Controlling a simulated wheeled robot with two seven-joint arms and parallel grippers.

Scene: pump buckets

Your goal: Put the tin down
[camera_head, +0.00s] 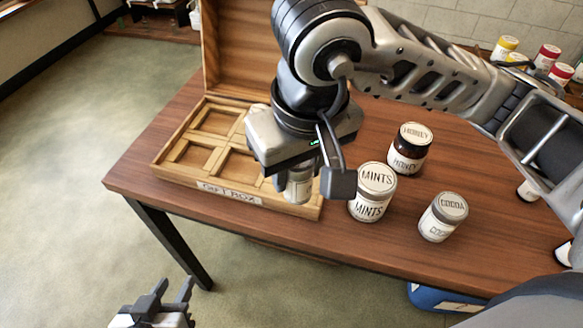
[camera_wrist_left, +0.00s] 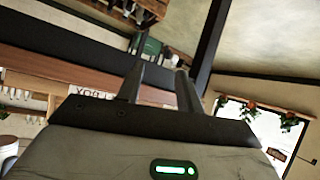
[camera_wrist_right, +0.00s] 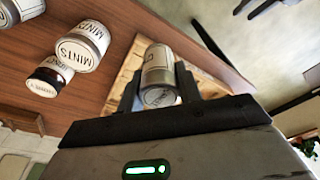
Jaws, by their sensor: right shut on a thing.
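My right gripper (camera_head: 318,190) is shut on a pale labelled tin (camera_head: 299,188). It holds the tin over the front right part of the wooden gift box (camera_head: 180,178), whose lid stands open. The tin also shows between the fingers in the right wrist view (camera_wrist_right: 158,68), with the box behind it. The gripper and wrist hide the right compartments, so I cannot tell whether the tin touches the box. The visible left and middle compartments are empty. My left gripper (camera_head: 174,290) is open and empty, low in front of the table; its fingers stand apart in the left wrist view (camera_wrist_left: 158,85).
A mints tin (camera_head: 369,208), a cocoa tin (camera_head: 437,224) and a dark honey jar (camera_head: 408,160) stand on the brown table (camera_head: 470,175) right of the box. My right arm crosses above them. Several coloured-lidded jars (camera_head: 507,45) stand at the far right.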

